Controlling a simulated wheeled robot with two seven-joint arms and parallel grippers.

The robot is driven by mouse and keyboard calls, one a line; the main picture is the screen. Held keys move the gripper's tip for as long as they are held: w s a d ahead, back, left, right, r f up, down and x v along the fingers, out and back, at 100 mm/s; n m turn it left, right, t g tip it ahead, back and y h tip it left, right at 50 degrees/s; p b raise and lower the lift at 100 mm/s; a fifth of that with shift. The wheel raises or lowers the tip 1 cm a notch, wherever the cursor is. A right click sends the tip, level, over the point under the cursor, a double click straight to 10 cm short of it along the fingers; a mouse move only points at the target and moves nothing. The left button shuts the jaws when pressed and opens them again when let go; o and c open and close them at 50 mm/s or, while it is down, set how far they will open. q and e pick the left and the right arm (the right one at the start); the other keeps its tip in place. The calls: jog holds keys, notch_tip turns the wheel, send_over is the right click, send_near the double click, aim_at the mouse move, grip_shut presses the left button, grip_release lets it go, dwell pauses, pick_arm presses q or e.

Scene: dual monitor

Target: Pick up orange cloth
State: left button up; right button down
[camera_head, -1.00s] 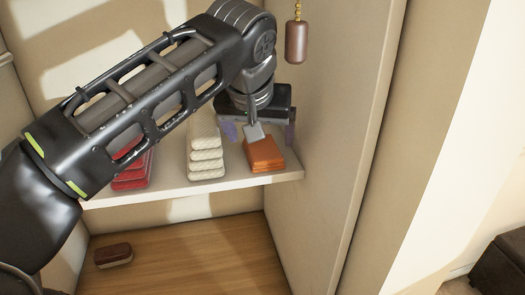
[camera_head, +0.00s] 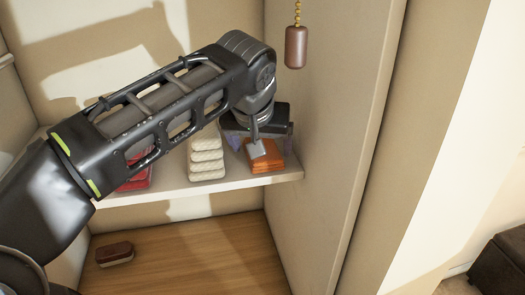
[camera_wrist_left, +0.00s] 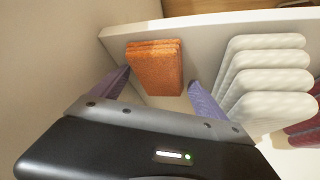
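The orange cloth (camera_head: 263,155) lies as a folded stack on the shelf, at its right end near the side wall. In the left wrist view the orange cloth (camera_wrist_left: 155,66) shows ahead, between the lines of the two fingers. My left gripper (camera_head: 262,140) is over and behind the cloth in the head view. In the left wrist view my left gripper (camera_wrist_left: 158,82) is open, its purple fingers apart on either side of the cloth's near end, with nothing held. My right gripper is in neither view.
A stack of white cloths (camera_head: 206,158) stands left of the orange one, close to a finger. Red cloths (camera_head: 136,180) lie further left, partly behind my arm. The shelf (camera_head: 228,184) meets a side wall (camera_head: 325,120). A brown brush (camera_head: 114,254) lies below; a brown pendant (camera_head: 296,47) hangs above.

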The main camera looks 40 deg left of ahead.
pick_arm(q)
jog(key=c, duration=1)
jog(key=shift+r, duration=0.1)
jog(key=shift+c, duration=0.3)
